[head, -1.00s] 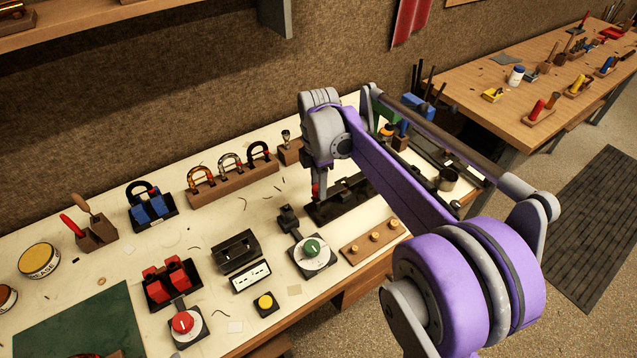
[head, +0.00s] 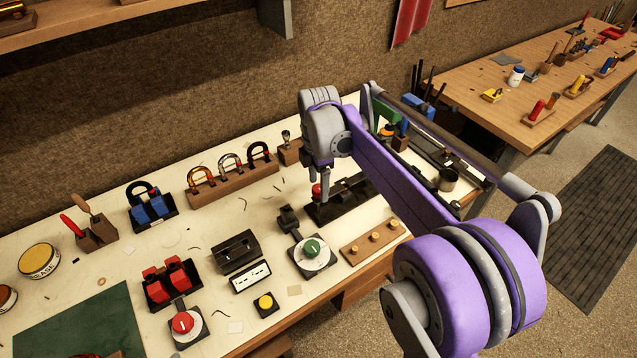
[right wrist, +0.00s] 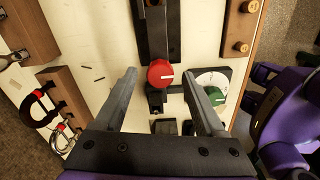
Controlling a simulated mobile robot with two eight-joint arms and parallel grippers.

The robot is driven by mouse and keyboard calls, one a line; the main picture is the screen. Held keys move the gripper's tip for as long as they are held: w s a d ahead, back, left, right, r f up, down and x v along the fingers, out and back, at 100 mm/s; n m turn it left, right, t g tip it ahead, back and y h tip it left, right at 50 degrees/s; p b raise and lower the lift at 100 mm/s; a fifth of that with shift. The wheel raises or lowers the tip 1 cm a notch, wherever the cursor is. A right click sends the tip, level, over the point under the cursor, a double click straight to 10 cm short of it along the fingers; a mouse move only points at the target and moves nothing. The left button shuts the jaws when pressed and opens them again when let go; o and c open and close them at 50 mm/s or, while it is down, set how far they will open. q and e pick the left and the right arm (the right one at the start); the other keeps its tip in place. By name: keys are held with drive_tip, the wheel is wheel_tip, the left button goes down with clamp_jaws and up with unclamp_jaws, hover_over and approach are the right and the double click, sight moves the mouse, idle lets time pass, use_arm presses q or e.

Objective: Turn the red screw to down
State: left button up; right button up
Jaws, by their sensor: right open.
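The red screw (right wrist: 161,73) is a round red head with a white line running from about its middle toward the right in the right wrist view. It sits at the end of a long black fixture (right wrist: 155,35). In the head view the red screw (head: 316,190) shows beside my right gripper (head: 325,192), partly hidden by it. In the right wrist view my right gripper (right wrist: 160,80) is open, with one finger on each side of the screw and visible gaps to both. I cannot tell how far above it the fingertips are. My left gripper is out of view.
A green knob on a white dial (head: 312,247) stands close by. A wooden block with brass knobs (head: 372,241) lies to the right, and a rack of horseshoe shapes (head: 233,184) behind left. Another red knob (head: 182,322) is at the front left.

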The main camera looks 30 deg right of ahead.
sight(318, 188)
wheel_tip(318, 188, up, 10)
drive_tip(key=shift+r+p, duration=0.2)
drive_tip(key=shift+p, duration=0.1)
idle(0.4)
